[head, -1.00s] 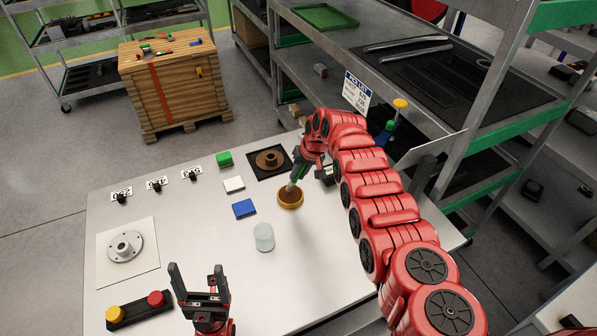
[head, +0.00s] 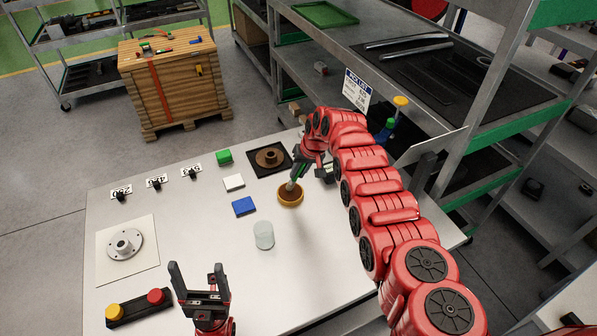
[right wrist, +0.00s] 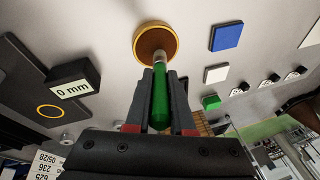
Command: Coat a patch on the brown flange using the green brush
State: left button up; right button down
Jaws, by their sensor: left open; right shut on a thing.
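The brown flange (head: 269,157) lies on a black square mat (head: 254,171) near the table's back edge. The green brush (right wrist: 160,100) is held in my right gripper (right wrist: 163,115), which is shut on its handle. In the head view the brush (head: 295,184) points down, with its tip at the small round pot (head: 290,203) of brown coating. In the right wrist view the tip meets the pot (right wrist: 155,42); the bristles are hard to make out. My right gripper (head: 302,172) is just right of the flange. My left gripper (head: 203,283) is open and empty at the table's front.
Green (head: 224,156), white (head: 234,183) and blue (head: 244,206) blocks lie left of the pot. A clear cup (head: 263,236) stands in front of it. A grey flange (head: 124,243) on a white sheet and a two-button box (head: 138,308) are at the left. A shelf rack stands behind.

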jog(key=shift+s+f+b, duration=0.1)
jog(key=shift+f+b, duration=0.45)
dwell(1.4)
jog(key=shift+r+p, duration=1)
jog(key=shift+r, duration=0.3)
notch_tip(320, 180, up, 2)
jog(key=shift+r+p, duration=0.1)
jog(key=shift+p, duration=0.45)
jog(key=shift+r+p, duration=0.35)
jog(key=shift+r, duration=0.8)
